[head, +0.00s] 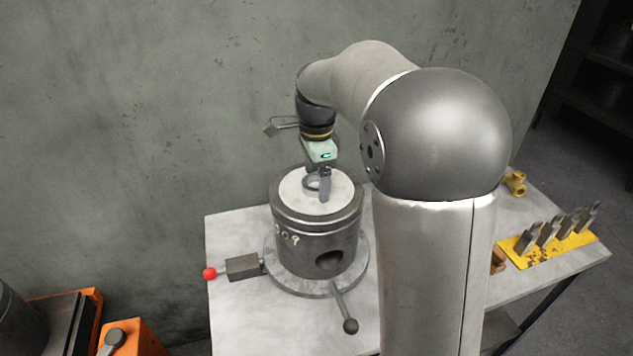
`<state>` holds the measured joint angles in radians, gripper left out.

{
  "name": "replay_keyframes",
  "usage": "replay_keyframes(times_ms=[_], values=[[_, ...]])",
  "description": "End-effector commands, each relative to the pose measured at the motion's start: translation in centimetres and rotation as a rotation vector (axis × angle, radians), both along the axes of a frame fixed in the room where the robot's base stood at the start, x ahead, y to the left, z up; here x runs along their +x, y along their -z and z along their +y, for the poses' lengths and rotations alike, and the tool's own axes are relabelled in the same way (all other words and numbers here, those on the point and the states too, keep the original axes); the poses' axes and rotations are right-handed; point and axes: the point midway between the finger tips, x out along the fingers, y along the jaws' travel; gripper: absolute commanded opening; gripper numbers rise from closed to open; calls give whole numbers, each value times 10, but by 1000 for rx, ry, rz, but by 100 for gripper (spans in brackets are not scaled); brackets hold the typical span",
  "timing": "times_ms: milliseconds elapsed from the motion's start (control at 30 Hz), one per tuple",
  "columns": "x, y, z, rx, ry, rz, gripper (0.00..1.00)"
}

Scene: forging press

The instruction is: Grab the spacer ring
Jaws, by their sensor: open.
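A small grey ring, which looks like the spacer ring (310,184), lies on the pale round top (296,194) of a dark metal cylinder (300,243). My gripper (319,184) points down from above at the ring, with its fingertips low over the pale top. One finger stands in front of the ring's right side and hides part of it. The gripper is open. I cannot tell whether the fingers touch the ring or stand around it.
The cylinder stands on a round flange on a light table (235,310). A red-knobbed lever (209,273) and a black-knobbed handle (350,326) stick out from it. A yellow rack (550,247) with several grey pieces and a brass fitting (515,183) are at right.

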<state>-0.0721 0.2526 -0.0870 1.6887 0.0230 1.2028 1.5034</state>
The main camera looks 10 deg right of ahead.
Motion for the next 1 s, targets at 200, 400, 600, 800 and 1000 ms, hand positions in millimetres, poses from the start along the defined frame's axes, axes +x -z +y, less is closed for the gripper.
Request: replay_keyframes(times_ms=[200, 400, 600, 800, 1000], values=[[0, 3, 0, 0, 0, -2, 83], [0, 3, 0, 0, 0, -2, 41], [0, 2, 0, 0, 0, -3, 24], [1, -1, 0, 0, 0, -3, 24], [1, -20, 0, 0, 0, -7, 24]])
